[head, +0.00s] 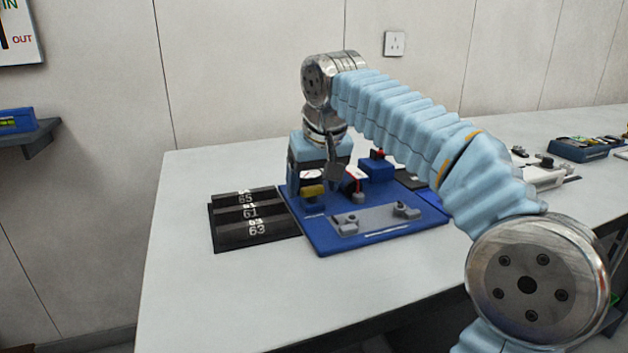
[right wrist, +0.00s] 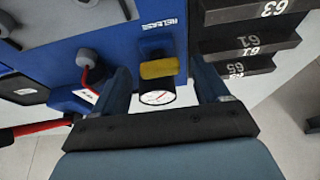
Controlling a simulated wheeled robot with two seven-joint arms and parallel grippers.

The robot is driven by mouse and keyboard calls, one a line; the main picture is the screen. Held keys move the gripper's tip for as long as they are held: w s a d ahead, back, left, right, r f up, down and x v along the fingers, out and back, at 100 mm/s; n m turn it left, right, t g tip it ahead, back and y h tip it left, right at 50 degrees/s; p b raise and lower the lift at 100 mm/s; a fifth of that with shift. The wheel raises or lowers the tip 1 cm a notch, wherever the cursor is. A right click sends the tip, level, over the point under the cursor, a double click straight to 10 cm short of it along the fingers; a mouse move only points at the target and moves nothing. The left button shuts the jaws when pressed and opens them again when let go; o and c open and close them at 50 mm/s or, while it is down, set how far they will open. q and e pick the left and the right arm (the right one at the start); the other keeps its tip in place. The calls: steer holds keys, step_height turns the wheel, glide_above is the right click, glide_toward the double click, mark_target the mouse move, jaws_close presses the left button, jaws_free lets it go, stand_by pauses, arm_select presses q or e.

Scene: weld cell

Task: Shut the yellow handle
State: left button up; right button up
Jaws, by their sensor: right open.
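The yellow handle (head: 312,190) sits at the left part of a blue board (head: 325,240) on the table. In the right wrist view the yellow handle (right wrist: 159,69) lies crosswise beside a round white-faced gauge (right wrist: 156,97). My right gripper (head: 314,180) is above this spot, pointing down. In the right wrist view its open fingers (right wrist: 163,84) stand either side of the handle and gauge, with gaps visible and nothing gripped. The gripper partly hides the gauge and handle in the head view. My left gripper is not in view.
A black stepped rack (head: 250,229) with white numbers stands just left of the board. A grey plate with clamps (head: 376,218) is at the board's front; a blue box (head: 376,167) and red leads are behind. The table (head: 190,300) is clear at front left.

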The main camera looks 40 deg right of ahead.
steer(key=shift+r, duration=0.1)
steer(key=p+v, duration=0.1)
steer(key=v, duration=1.2)
steer(key=shift+r+p, duration=0.3)
steer(key=shift+s+a, duration=0.1)
